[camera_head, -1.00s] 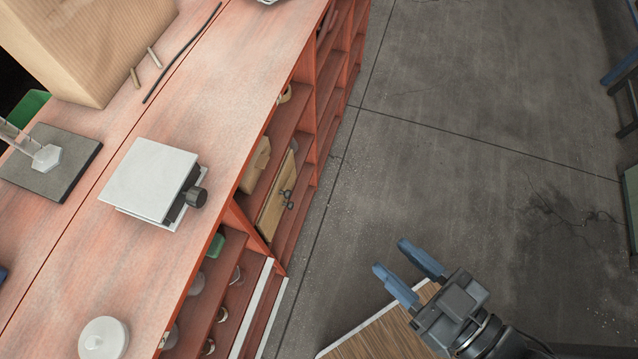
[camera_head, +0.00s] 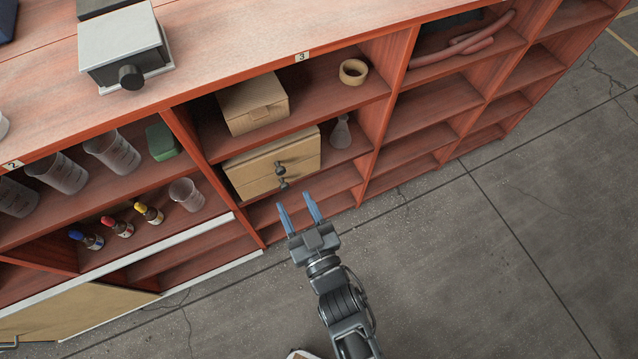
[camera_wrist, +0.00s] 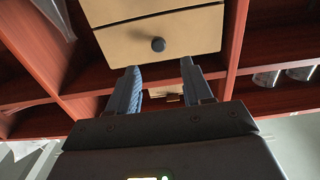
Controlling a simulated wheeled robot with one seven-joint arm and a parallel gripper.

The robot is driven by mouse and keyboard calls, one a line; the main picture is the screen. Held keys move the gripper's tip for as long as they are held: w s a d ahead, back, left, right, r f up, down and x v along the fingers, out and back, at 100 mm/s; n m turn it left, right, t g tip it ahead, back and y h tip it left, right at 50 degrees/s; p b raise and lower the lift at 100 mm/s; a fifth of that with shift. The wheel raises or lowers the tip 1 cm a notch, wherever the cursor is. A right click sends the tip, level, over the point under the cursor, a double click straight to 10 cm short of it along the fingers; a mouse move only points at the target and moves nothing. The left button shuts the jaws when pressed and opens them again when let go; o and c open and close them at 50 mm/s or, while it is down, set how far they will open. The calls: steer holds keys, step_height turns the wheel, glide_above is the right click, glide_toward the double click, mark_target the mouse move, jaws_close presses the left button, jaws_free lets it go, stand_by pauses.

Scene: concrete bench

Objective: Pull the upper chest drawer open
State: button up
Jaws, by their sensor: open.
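The small tan wooden chest (camera_head: 245,172) stands on a shelf inside the red rack, with two dark round knobs on its front. The upper knob (camera_head: 280,168) is on the upper drawer; both drawers look shut. The wrist view appears upside down, with the upper drawer (camera_wrist: 190,38) and its knob (camera_wrist: 158,44) near the top. My gripper (camera_head: 296,200) is open and empty, in front of the chest and pointing towards it. In the wrist view its blue fingers (camera_wrist: 160,66) point at the upper drawer, apart from the knob.
A cardboard box (camera_head: 253,104) and a tape roll (camera_head: 353,72) sit on the shelf above the chest. A flask (camera_head: 341,132) stands to its right. Beakers (camera_head: 113,153) and small bottles (camera_head: 148,213) are left. The concrete floor (camera_head: 460,270) in front is clear.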

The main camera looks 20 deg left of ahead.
mark_target(282, 173)
steer(key=b+x, duration=0.2)
steer(key=x, duration=0.6)
steer(key=shift+w+f, duration=0.15)
steer(key=shift+w, duration=0.05)
steer(key=shift+c, duration=0.2)
jaws_close()
stand_by(0.3)
